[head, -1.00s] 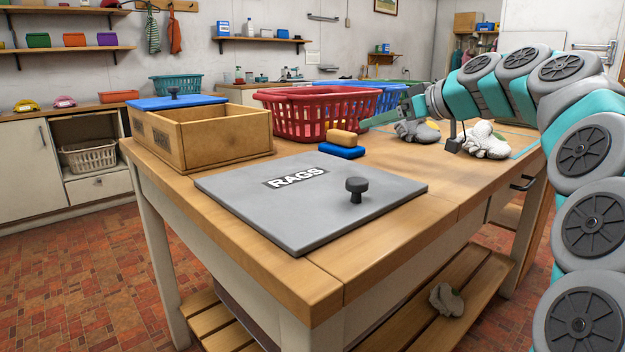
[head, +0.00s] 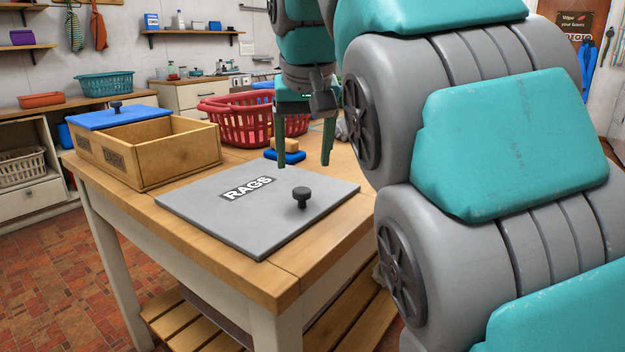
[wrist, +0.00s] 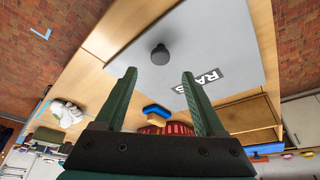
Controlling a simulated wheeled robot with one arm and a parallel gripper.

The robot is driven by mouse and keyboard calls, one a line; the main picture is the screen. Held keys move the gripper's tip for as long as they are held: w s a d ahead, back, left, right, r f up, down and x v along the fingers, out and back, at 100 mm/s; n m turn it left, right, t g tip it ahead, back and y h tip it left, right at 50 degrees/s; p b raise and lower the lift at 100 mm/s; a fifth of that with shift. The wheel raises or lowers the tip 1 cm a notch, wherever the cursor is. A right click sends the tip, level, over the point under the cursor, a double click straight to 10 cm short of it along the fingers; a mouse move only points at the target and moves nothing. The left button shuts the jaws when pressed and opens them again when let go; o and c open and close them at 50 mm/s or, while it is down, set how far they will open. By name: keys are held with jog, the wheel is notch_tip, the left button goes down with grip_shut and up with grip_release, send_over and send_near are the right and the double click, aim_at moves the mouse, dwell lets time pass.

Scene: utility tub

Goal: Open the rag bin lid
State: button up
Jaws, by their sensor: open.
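The rag bin lid (head: 235,225) is a flat grey square panel marked RAGS, lying flat and closed in the wooden worktop. A dark round knob (head: 301,197) stands upright near its right corner. My gripper (head: 305,163) points down, its two green fingers apart and empty, above the worktop just beyond the lid's far edge. In the wrist view the lid (wrist: 215,40) lies ahead of the fingers (wrist: 160,75). The knob (wrist: 160,55) shows there between and beyond the fingertips, not touching them.
A wooden box (head: 185,160) with a blue lid (head: 117,117) stands left of the rag lid. The worktop's front edge is clear. My arm hides the right side.

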aim_at(302, 190)
jog(key=shift+x, duration=3.65)
jog(key=shift+w, duration=0.1)
jog(key=shift+c, duration=0.3)
grip_shut()
